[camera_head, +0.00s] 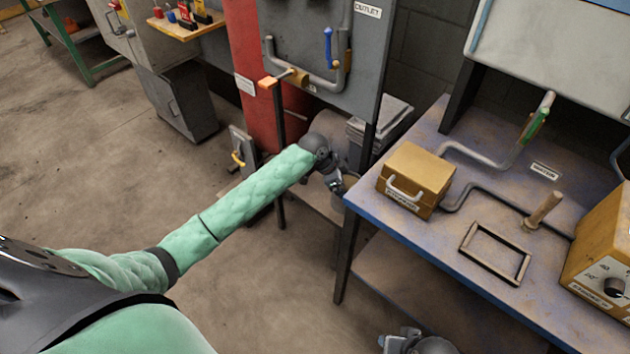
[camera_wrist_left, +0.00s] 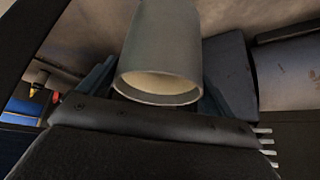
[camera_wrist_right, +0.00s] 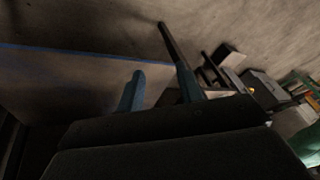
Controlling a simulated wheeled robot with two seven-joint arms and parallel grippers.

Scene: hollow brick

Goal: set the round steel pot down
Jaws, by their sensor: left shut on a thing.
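The round steel pot (camera_wrist_left: 162,48) is a grey, plain-walled cylinder with a pale opening facing the camera in the left wrist view. My left gripper (camera_wrist_left: 156,90) is shut on it, with a dark finger on either side. In the head view my left gripper (camera_head: 338,186) is beside the left edge of the blue-edged workbench (camera_head: 447,255), and the pot is mostly hidden there. I cannot tell what, if anything, is under the pot. My right gripper is low at the bottom edge of the head view; in the right wrist view its blue fingers (camera_wrist_right: 158,90) are apart and empty.
On the bench are a yellow box with a handle (camera_head: 415,180), a rectangular frame (camera_head: 495,252), an upright wooden peg (camera_head: 543,211) and a yellow dial box (camera_head: 603,265). A grey cabinet (camera_head: 318,60) and red column stand behind my left arm. The floor at left is clear.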

